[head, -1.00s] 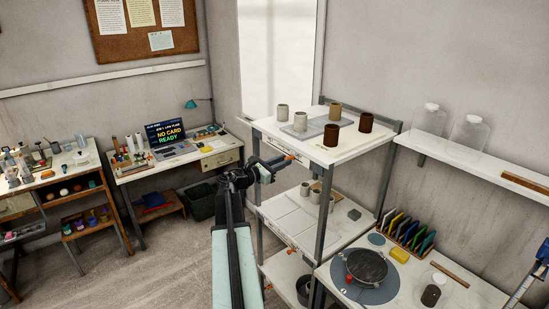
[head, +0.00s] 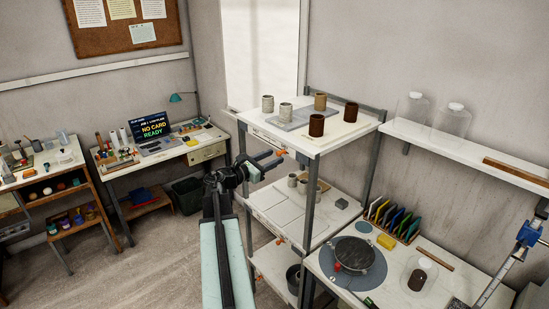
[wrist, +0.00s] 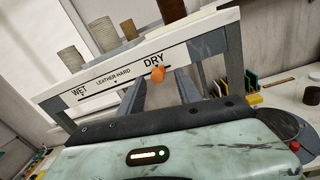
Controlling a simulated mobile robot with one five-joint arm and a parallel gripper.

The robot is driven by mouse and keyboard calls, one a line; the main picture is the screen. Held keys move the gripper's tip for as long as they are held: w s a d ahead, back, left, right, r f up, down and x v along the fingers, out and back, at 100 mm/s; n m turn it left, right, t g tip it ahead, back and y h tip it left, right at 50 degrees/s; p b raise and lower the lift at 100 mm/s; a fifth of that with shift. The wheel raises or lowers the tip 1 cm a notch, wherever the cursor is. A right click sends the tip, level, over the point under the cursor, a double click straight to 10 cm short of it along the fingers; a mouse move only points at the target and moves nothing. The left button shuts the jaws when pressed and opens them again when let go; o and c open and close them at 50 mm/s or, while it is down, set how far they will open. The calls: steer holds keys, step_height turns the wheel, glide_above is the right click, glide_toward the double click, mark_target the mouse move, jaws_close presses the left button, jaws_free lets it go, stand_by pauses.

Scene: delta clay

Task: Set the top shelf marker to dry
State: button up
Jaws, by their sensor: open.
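The top shelf marker is a small orange knob (wrist: 157,74) on the white front edge of the top shelf (wrist: 120,70). In the wrist view the edge carries the words WET, LEATHER-HARD and DRY along a line, and the knob sits just below DRY. My gripper (wrist: 160,84) is open, its two grey fingers pointing at the edge on either side of the knob; whether they touch it I cannot tell. In the head view the marker (head: 281,153) shows right at the fingertips of my gripper (head: 274,158).
Pale and brown cups, one of them a dark cup (head: 316,125), stand on the top shelf above. The middle shelf (head: 283,215) holds small pots and has its own orange marker (head: 279,241). A round turntable (head: 352,254) stands on the bench at right. Floor at left is open.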

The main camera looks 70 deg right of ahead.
steer(key=v, duration=0.6)
steer(key=shift+a, duration=0.15)
steer(key=shift+w, duration=0.1)
